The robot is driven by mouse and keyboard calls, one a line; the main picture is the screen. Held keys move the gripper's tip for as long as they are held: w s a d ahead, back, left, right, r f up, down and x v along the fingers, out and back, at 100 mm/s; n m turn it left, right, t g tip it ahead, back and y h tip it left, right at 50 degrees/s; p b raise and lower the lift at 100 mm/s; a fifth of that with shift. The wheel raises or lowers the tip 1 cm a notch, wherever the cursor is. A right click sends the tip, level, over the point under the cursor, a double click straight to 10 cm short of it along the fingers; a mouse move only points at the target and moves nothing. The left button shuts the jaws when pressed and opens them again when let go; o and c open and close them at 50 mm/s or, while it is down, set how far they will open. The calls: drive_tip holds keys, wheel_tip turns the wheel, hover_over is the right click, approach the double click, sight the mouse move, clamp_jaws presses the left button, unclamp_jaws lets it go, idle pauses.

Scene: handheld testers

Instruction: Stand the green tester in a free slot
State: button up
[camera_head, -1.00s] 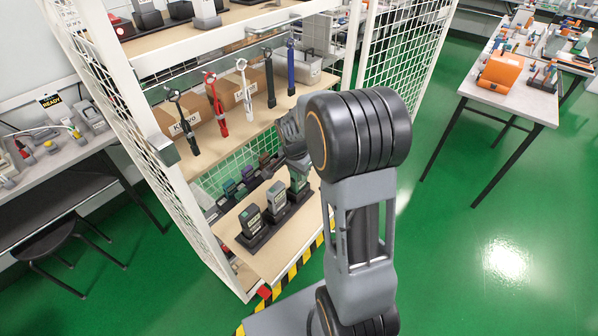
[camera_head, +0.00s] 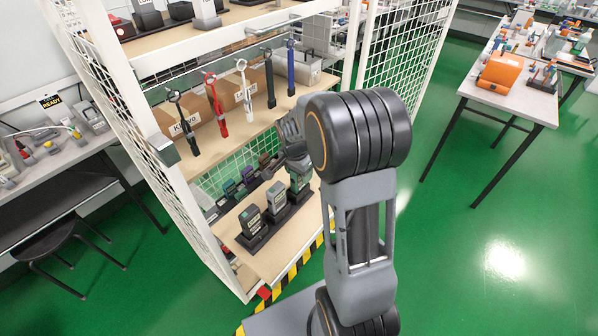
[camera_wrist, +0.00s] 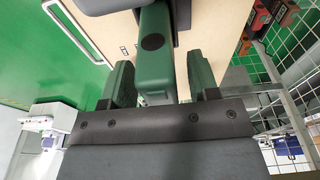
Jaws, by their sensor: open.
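The green tester (camera_wrist: 154,55) shows in the wrist view between the two fingers of my gripper (camera_wrist: 158,62). The fingers are open, with a visible gap on the right side of the tester. Its far end meets a dark grey block at the top of that view. In the head view, my gripper (camera_head: 297,157) is low at the right end of the front black rack (camera_head: 262,238) on the lower shelf. The tester there (camera_head: 300,180) is partly hidden by my gripper. Two grey testers (camera_head: 251,218) (camera_head: 277,197) stand upright in the same rack.
Behind the front rack is a row of several coloured testers (camera_head: 230,188). White mesh side panels (camera_head: 400,50) bound the rack. Green floor (camera_head: 480,240) is clear at right.

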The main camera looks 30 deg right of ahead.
drive_tip(key=r, duration=0.3)
drive_tip(key=a+r, duration=0.1)
drive_tip(key=r, duration=0.3)
drive_tip(key=r+p, duration=0.1)
drive_tip(key=r, duration=0.3)
drive_tip(key=shift+s+a, duration=0.25)
drive_tip(key=shift+s, duration=0.1)
drive_tip(key=shift+s+a+r, duration=0.15)
drive_tip(key=shift+r, duration=0.15)
drive_tip(key=s+a+n+t, duration=0.1)
drive_tip(key=s+a+n, duration=0.3)
drive_tip(key=s+n, duration=0.2)
drive_tip(key=s+a+n+t+y, duration=0.1)
drive_tip(key=s+a+n, duration=0.2)
drive_tip(key=s+n, duration=0.4)
drive_tip(key=shift+s+a+f+y, duration=0.25)
drive_tip(key=shift+s+a+y, duration=0.1)
drive_tip(key=shift+s, duration=0.6)
drive_tip(key=w+p+v, duration=0.2)
drive_tip(key=p+v, duration=0.6)
drive_tip(key=v, duration=0.1)
drive_tip(key=shift+r+t, duration=0.3)
drive_tip(key=shift+t, duration=0.1)
drive_tip(key=shift+a, duration=0.15)
